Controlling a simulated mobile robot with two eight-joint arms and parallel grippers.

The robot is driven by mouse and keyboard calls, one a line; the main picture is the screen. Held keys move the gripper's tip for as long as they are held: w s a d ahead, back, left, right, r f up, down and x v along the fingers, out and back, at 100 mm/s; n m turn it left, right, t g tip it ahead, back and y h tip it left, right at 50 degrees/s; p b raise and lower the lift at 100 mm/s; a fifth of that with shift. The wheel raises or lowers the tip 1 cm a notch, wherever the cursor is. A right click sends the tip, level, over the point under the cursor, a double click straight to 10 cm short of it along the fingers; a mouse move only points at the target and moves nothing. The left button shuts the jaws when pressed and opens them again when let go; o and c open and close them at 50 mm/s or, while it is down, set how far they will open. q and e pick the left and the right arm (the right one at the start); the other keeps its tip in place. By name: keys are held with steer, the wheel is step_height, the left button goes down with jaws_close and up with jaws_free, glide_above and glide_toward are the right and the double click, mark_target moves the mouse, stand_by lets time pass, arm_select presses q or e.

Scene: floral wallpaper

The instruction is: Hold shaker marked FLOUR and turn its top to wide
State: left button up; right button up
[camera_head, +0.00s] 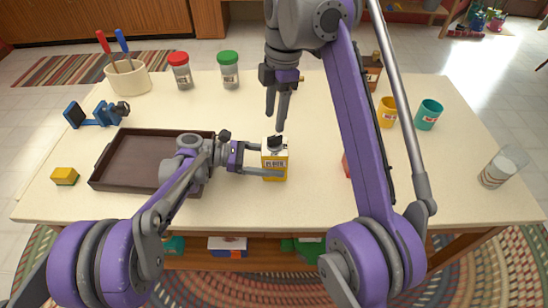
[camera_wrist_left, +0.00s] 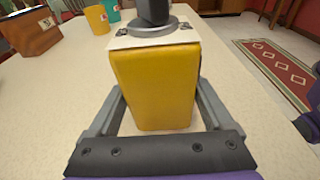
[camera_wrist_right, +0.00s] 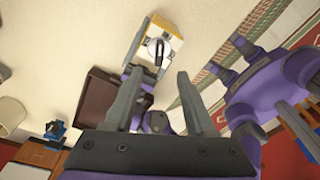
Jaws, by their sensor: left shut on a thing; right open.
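The shaker marked FLOUR (camera_head: 274,162) is a yellow box with a white top and label and a dark knob (camera_head: 275,142), upright on the table. My left gripper (camera_head: 280,160) is shut on its sides; its yellow side (camera_wrist_left: 153,85) fills the left wrist view between the fingers. My right gripper (camera_head: 278,110) is open and empty, pointing down above and a little behind the shaker. The right wrist view shows the shaker's top (camera_wrist_right: 157,48) with a grey dial and dark handle, beyond the right fingertips (camera_wrist_right: 158,90). The dial's markings are too small to read.
A dark tray (camera_head: 120,183) lies left of the shaker. Red-lidded (camera_head: 181,72) and green-lidded (camera_head: 228,70) shakers stand behind. Yellow (camera_head: 387,112) and teal (camera_head: 428,115) cups and a glass (camera_head: 502,167) stand right. A red object (camera_head: 346,165) is partly hidden by my right arm.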

mark_target(275, 136)
steer(key=shift+s+a+r+t+h, duration=0.1)
steer(key=shift+t+h, duration=0.05)
steer(key=shift+h, duration=0.3)
steer(key=shift+s+r+t+h, duration=0.1)
steer(key=shift+t+h, duration=0.05)
steer(key=shift+h, duration=0.3)
steer(key=shift+w+r+t+h, duration=0.15)
steer(key=shift+r+t+h, duration=0.15)
steer(key=shift+h, duration=0.3)
steer(key=shift+w+r+t+h, duration=0.1)
steer(key=shift+r+t+h, duration=0.1)
steer(key=shift+t+h, duration=0.3)
steer(key=shift+f, duration=4.2)
